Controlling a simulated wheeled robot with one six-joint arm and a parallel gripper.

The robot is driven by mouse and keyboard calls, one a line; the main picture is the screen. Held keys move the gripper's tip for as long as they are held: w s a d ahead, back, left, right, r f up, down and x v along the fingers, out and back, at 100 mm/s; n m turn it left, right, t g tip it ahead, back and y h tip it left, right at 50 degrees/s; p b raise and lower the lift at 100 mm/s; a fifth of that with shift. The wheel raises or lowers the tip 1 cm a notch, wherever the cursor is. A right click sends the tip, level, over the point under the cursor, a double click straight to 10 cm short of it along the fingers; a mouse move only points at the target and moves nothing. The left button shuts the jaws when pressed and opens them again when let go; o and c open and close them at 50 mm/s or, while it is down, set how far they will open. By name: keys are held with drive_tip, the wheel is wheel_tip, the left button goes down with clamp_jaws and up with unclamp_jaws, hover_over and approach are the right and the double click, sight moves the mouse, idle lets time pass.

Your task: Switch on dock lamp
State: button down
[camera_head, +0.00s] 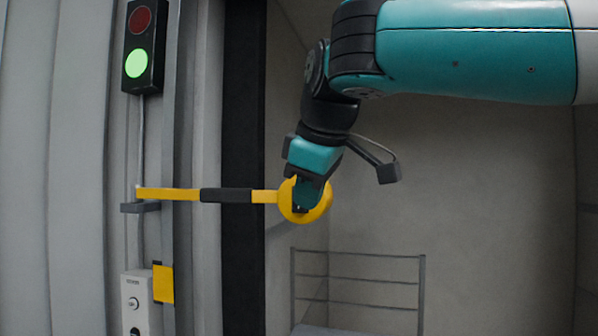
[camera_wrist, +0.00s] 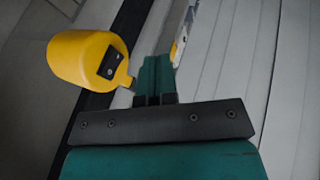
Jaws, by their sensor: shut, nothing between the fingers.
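The dock lamp is a round yellow head (camera_head: 322,205) on the end of a yellow arm (camera_head: 170,194) with a dark grey sleeve. The arm reaches right from a wall bracket. In the wrist view the lamp head (camera_wrist: 75,58) is at upper left, with a small dark plate (camera_wrist: 111,62) bearing a pale mark on its end. No glow shows on the head. My gripper (camera_head: 302,204) is shut and empty, and overlaps the head in the head view. In the wrist view my fingertips (camera_wrist: 157,60) are just right of the head; I cannot tell whether they touch.
A signal box with a lit green light (camera_head: 136,63) and a dim red one hangs on the left wall. Below the bracket are a white button box (camera_head: 136,300) and a yellow plate (camera_head: 163,284). A grey rail frame (camera_head: 358,281) stands inside the open bay.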

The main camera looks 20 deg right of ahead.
wheel_tip(320, 180, up, 7)
drive_tip(key=p, duration=0.1)
drive_tip(key=shift+a+t, duration=0.15)
drive_tip(key=shift+t, duration=0.15)
drive_tip(key=shift+f, duration=0.1)
drive_tip(key=w+d+f+b, duration=0.2)
drive_tip(key=w+f+b, duration=0.3)
drive_tip(key=w+f, duration=0.3)
drive_tip(key=shift+w+f, duration=0.3)
drive_tip(key=shift+w, duration=0.2)
